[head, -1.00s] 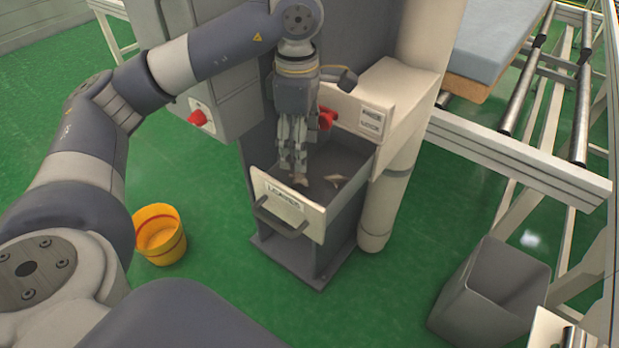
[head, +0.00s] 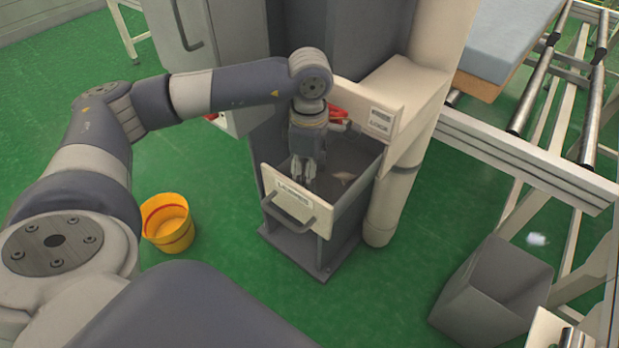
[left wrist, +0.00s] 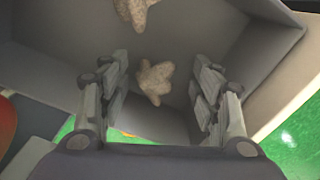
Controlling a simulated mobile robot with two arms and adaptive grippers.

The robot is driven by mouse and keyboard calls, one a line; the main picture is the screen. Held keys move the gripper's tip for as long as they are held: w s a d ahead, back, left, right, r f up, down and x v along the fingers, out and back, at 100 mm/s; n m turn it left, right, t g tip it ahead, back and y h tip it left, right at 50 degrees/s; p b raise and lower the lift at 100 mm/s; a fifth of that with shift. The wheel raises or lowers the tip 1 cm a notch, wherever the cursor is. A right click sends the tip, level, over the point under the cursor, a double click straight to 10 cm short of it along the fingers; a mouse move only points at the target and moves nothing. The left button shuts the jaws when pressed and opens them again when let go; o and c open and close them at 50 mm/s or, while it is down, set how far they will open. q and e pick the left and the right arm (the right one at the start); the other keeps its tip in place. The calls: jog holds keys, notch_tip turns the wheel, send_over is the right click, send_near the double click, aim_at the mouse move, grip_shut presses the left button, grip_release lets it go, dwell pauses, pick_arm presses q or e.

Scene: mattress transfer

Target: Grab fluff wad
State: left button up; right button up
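My left gripper (head: 304,181) reaches down into the open grey drawer (head: 358,160) of the machine, just behind its white labelled front. In the left wrist view the left gripper (left wrist: 163,98) is open, its two fingers apart. One beige fluff wad (left wrist: 155,82) lies between and a little beyond the fingertips, not visibly gripped. A second fluff wad (left wrist: 134,12) lies further off at the top edge of that view. In the head view one wad (head: 343,178) shows on the drawer floor right of the gripper; the other is hidden by the gripper. My right gripper is not in view.
The drawer's white front panel (head: 287,200) and side walls surround the gripper closely. A yellow bucket (head: 167,222) stands on the green floor at left. A grey bin (head: 491,290) stands at right, near the roller conveyor (head: 520,165) and a blue mattress (head: 505,38).

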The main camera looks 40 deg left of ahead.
pick_arm(q)
jog(key=c, duration=0.9)
jog(key=shift+r, duration=0.1)
